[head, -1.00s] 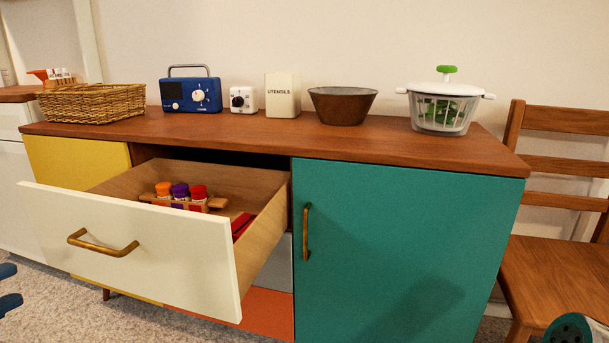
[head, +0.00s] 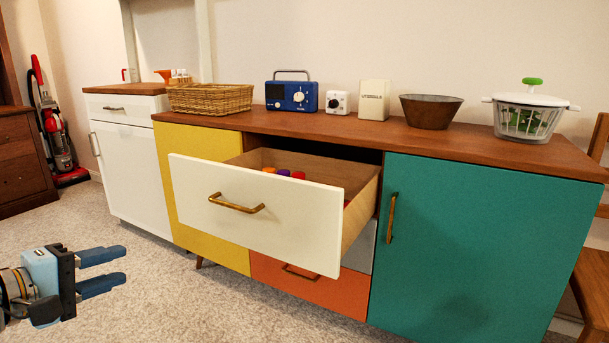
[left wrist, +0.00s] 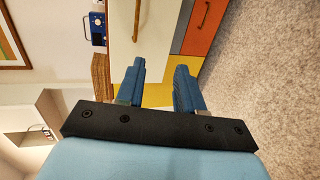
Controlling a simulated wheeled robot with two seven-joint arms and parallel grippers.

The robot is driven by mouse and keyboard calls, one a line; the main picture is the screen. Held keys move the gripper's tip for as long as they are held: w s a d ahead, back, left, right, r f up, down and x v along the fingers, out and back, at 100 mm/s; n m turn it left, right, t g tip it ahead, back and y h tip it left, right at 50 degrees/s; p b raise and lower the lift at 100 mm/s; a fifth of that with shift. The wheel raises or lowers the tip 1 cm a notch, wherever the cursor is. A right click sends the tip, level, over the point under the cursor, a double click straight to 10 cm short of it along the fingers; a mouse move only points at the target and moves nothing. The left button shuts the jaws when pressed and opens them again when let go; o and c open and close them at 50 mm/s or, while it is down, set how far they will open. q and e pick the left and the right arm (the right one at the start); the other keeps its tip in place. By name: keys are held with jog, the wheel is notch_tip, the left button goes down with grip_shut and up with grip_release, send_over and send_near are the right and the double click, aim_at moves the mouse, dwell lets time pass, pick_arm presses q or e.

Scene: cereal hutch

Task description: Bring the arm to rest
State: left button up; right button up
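My left gripper (head: 102,271) is at the lower left of the head view, in front of the hutch and well apart from it. Its two blue fingers are parted with nothing between them. The fingers (left wrist: 158,85) also show open and empty in the left wrist view, with the hutch beyond them. The white drawer (head: 255,212) of the hutch stands pulled out, with several coloured bottle caps (head: 284,172) showing over its front. My right gripper is not in view.
On the hutch top (head: 350,132) stand a wicker basket (head: 210,98), blue radio (head: 291,95), white timer (head: 338,102), utensils canister (head: 374,100), brown bowl (head: 431,111) and salad spinner (head: 530,115). A red vacuum cleaner (head: 56,135) stands far left. Carpet (head: 150,290) around my left gripper is clear.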

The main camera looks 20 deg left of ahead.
pick_arm(q)
jog(key=w+d+f+m+g, duration=0.1)
jog(key=w+d+f+g, duration=0.15)
jog(key=w+f, duration=0.45)
jog(key=w+d+f+m+g, duration=0.2)
jog(key=w+f+g, duration=0.1)
jog(key=f, duration=0.8)
jog(key=w+d+f+m+g, duration=0.1)
jog(key=w+d+f+g, duration=0.3)
jog(key=f, duration=0.6)
jog(key=w+d+f+m+g, duration=0.1)
jog(key=d+f+m, duration=0.15)
jog(key=f, duration=0.35)
jog(key=w+d+f+m+g, duration=0.1)
jog(key=d+f, duration=0.2)
jog(key=f, duration=0.2)
jog(key=s+d+f+m+g+h, duration=0.1)
jog(key=s+d+f+m, duration=0.35)
jog(key=d+f, duration=0.45)
jog(key=s+d+f+m+g+h, duration=0.25)
jog(key=s+d+f, duration=0.45)
jog(key=d, duration=0.5)
notch_tip(320, 180, up, 12)
jog(key=w+p, duration=0.1)
jog(key=p, duration=1.2)
jog(key=shift+w+a+r+m+t+y, duration=0.2)
jog(key=shift+w+a+m+t+y, duration=0.1)
jog(key=shift+w+m+t+y, duration=0.1)
